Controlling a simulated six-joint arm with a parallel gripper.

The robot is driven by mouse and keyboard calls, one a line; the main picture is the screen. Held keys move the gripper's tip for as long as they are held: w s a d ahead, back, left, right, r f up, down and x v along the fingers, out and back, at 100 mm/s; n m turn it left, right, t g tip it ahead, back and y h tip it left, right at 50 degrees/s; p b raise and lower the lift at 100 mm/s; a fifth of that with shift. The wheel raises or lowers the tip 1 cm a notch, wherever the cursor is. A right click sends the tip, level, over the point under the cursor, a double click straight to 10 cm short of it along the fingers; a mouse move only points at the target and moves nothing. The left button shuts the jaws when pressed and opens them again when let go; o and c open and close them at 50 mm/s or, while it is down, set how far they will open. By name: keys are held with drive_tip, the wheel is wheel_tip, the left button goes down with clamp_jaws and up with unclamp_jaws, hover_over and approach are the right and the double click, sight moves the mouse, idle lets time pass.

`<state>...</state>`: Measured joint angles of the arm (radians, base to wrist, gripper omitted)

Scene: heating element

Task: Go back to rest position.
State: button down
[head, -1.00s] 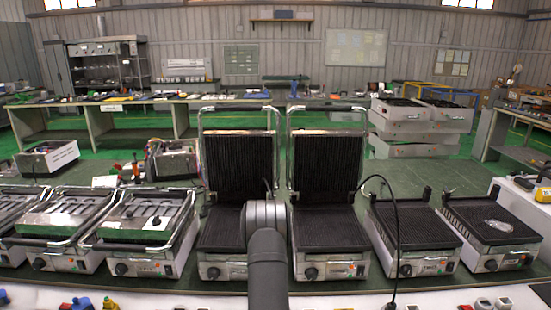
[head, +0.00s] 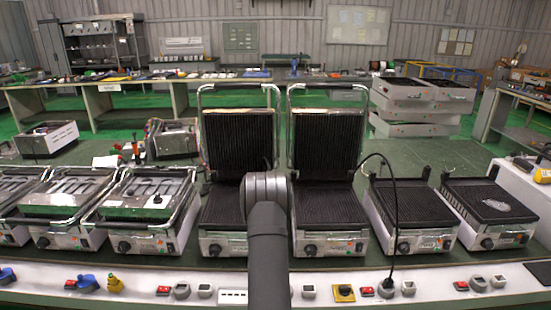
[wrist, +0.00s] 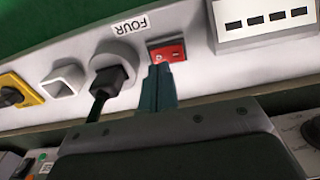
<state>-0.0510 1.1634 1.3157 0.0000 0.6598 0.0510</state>
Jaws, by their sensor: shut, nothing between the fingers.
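My gripper (wrist: 160,70) shows in the wrist view as dark fingers pressed together, with nothing between them. Its tips are right at the lower edge of a red switch (wrist: 167,50) on the pale panel; I cannot tell if they touch it. A label reading FOUR (wrist: 131,25) is beside the switch. A black plug (wrist: 112,78) sits in the round socket to the left of the fingers. In the head view my arm rises in the middle of the picture, and the gripper is hidden there.
Several contact grills stand in a row on the green bench, two with lids raised (head: 238,145) (head: 332,145). A black cable (head: 396,210) runs down to the front panel (head: 430,305), which carries switches and sockets. Grills flank my arm closely.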

drive_tip(key=a+r, duration=0.2)
drive_tip(key=r, duration=0.8)
drive_tip(key=a+r+h, duration=0.1)
drive_tip(key=a+r, duration=0.1)
drive_tip(key=r, duration=0.7)
drive_tip(key=shift+r, duration=0.4)
drive_tip(key=c, duration=2.2)
unclamp_jaws()
